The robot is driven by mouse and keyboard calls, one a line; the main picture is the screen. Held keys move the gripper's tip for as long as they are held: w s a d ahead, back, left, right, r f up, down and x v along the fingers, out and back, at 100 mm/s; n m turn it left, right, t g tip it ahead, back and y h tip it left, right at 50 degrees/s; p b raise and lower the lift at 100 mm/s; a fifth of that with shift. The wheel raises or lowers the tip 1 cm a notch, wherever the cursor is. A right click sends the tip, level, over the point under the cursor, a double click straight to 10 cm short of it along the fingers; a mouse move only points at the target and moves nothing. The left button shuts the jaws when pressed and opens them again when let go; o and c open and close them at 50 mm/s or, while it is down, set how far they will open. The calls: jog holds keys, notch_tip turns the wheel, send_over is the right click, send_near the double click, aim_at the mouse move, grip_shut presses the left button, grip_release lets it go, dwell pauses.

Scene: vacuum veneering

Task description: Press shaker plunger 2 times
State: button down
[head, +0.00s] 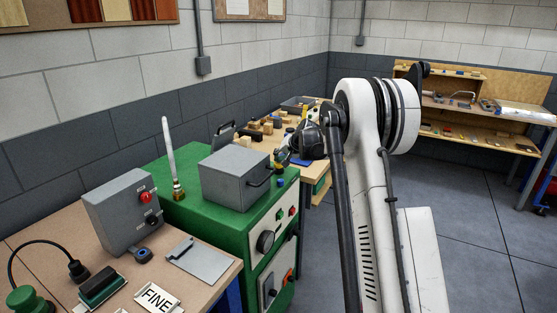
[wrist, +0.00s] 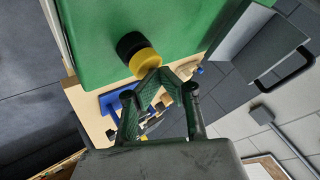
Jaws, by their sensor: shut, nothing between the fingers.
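A short round knob with a black part and a yellow part (wrist: 140,54), which looks like the shaker plunger, stands at the edge of a green surface in the wrist view. In the head view a small yellow and dark piece (head: 280,181) at the right edge of the green cabinet top appears to be the same thing. My gripper (wrist: 158,76) is shut and empty, its fingertips close beside the yellow part; I cannot tell if they touch. In the head view my gripper (head: 280,161) is small, dark and partly merged with the background.
A grey metal box (head: 235,180) with a black handle stands on the green cabinet (head: 180,215), left of my gripper. A wooden bench (head: 262,143) with small blocks lies beyond. A grey control box (head: 125,208) stands at left.

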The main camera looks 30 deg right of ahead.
jog(key=shift+r, duration=0.1)
jog(key=shift+r+p, duration=0.45)
jog(key=shift+r, duration=1.15)
jog(key=shift+r+p, duration=0.95)
jog(key=shift+r, duration=1.55)
